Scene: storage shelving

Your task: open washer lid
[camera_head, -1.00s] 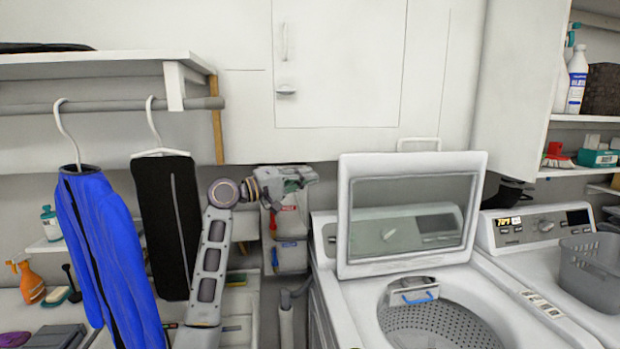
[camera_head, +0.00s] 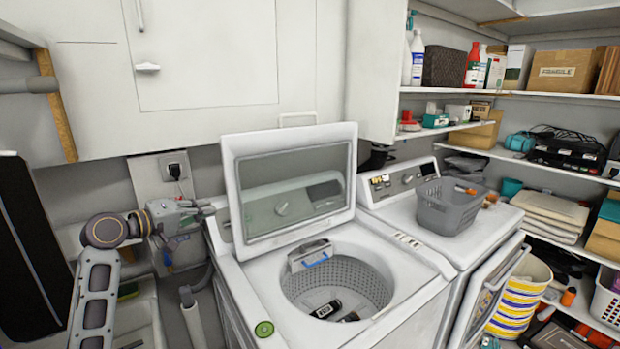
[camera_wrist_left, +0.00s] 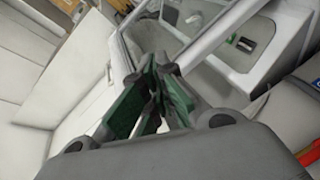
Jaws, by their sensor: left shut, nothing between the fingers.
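The washer lid (camera_head: 292,190) is a white frame with a glass pane. It stands raised, leaning back behind the open tub of the washer (camera_head: 240,290). The perforated drum (camera_head: 345,280) is exposed, with dark items at its bottom. My left gripper (camera_head: 208,211) is shut and empty, close to the left edge of the lid; whether it touches cannot be told. In the left wrist view its green-padded fingers (camera_wrist_left: 155,68) are together, with the lid's frame (camera_wrist_left: 215,38) just beyond them. My right gripper is not in view.
A second machine (camera_head: 410,200) with a grey basket (camera_head: 448,205) on top stands to the right. Loaded shelves (camera_head: 550,160) fill the right side. White cabinets (camera_head: 210,60) hang above. A wall outlet (camera_head: 175,168) is behind my left arm.

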